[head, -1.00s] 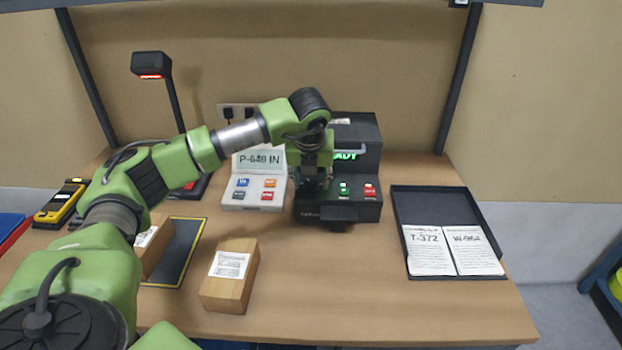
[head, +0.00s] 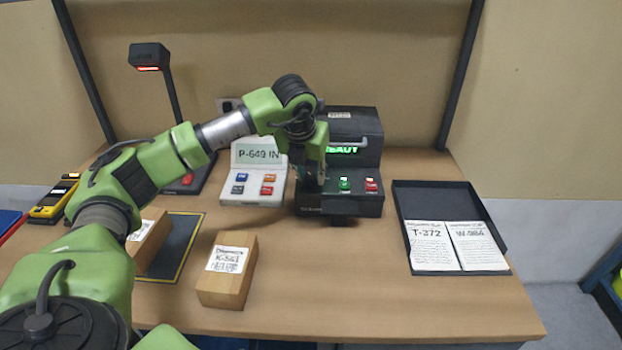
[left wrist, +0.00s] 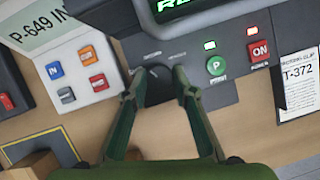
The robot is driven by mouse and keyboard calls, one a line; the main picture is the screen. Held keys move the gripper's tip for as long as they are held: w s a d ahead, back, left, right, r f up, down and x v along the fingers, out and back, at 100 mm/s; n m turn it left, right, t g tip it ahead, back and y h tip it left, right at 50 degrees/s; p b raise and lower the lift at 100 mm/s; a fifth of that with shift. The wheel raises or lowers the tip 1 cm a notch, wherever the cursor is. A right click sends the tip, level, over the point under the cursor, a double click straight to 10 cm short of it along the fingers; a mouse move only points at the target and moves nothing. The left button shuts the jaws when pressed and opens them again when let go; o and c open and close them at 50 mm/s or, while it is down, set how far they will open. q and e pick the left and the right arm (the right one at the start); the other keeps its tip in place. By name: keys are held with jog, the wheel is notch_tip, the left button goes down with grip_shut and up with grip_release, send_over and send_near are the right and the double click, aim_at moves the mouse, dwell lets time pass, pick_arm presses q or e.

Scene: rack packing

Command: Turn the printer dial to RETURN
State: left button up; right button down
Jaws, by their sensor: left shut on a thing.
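The black printer (head: 352,123) stands at the back of the table with a green READY display (head: 343,151). My left gripper (head: 313,188) is at the left part of its front panel. In the left wrist view the two fingers (left wrist: 161,76) are closed on the sides of the dark round dial (left wrist: 158,84). Small labels sit around the dial, too blurred to read, and I cannot tell where it points. Right of the dial are a green button (left wrist: 216,66) and a red button (left wrist: 259,52), each with a lit lamp. My right gripper is not in view.
A white button panel with a P-649 IN sign (head: 258,155) stands left of the printer. A wooden box (head: 225,284) lies in front, another (head: 147,240) on a dark mat (head: 178,258). A black tray (head: 498,238) with two slips is at right. The front right is clear.

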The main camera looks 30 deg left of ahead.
pick_arm(q)
jog(key=m+h+b, duration=0.1)
jog(key=m, duration=0.1)
jog(key=shift+a+m, duration=0.1)
jog(key=shift+m, duration=0.2)
jog(key=shift+r+m+h, duration=0.1)
jog(key=shift+m+h, duration=0.5)
jog(key=shift+m, duration=0.9)
jog(key=shift+a, duration=0.1)
jog(key=o, duration=1.1)
jog(key=v, duration=1.2)
jog(key=shift+s, duration=0.1)
